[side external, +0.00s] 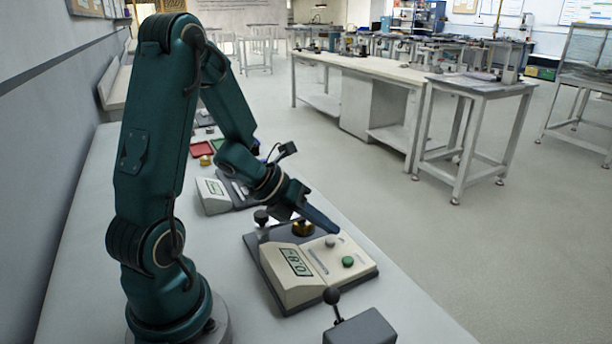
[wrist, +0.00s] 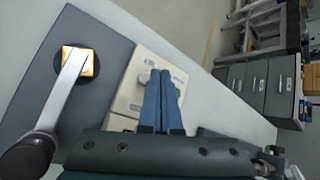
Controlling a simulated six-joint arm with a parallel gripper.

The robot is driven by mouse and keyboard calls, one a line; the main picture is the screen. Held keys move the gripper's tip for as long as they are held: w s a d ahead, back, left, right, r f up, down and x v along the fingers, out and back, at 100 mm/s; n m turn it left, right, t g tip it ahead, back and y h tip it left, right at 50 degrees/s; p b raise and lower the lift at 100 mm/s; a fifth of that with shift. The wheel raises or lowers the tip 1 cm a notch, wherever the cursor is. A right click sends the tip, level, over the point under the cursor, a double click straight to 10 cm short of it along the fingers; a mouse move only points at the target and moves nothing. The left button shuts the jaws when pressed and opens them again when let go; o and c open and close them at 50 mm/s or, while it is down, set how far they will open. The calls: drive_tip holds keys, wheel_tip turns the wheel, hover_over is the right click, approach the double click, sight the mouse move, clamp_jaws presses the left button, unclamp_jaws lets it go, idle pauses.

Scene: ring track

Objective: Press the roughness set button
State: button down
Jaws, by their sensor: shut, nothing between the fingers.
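A beige instrument (side external: 292,277) with a digital display (side external: 296,262) sits on a dark base plate (side external: 262,244). Its sloped top carries a pale round button (side external: 330,241) and a green button (side external: 348,261); their labels are too small to read. My gripper (side external: 336,230) is shut and empty, its blue fingers slanting down, tips just beyond the pale button; I cannot tell whether they touch the panel. In the wrist view the closed fingers (wrist: 162,73) lie over the instrument panel (wrist: 137,68), and the green button (wrist: 180,75) is partly hidden beside them.
A brass piece (wrist: 77,62) sits on the base plate under a clamp lever with a black knob (wrist: 25,158). A grey box with a black ball-topped lever (side external: 332,296) stands at the front. A second beige instrument (side external: 213,196) and red tray (side external: 202,149) lie behind.

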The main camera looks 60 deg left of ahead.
drive_tip(key=shift+r, duration=0.1)
wheel_tip(320, 180, up, 5)
drive_tip(key=shift+f, duration=0.1)
idle(0.6)
idle(0.5)
drive_tip(key=w+d+r+n+t+y, duration=0.1)
drive_tip(key=d+r+n+t+y, duration=0.15)
drive_tip(key=r+n, duration=0.4)
drive_tip(key=w+d+r+n+t+y, duration=0.1)
drive_tip(key=r+n+t+y, duration=0.15)
drive_tip(key=r+n, duration=0.45)
drive_tip(key=s+d+f+n+g+h, duration=0.1)
drive_tip(key=s+d+f+n+g, duration=0.2)
drive_tip(key=s+n, duration=0.4)
drive_tip(key=s+d+f+n+g+h, duration=0.1)
drive_tip(key=s+d+f+n+g, duration=0.2)
drive_tip(key=n, duration=0.7)
drive_tip(key=s+f+g, duration=0.2)
drive_tip(key=s, duration=0.2)
drive_tip(key=shift+s+d+f, duration=0.15)
drive_tip(key=shift+s+d, duration=0.15)
drive_tip(key=shift+d, duration=0.05)
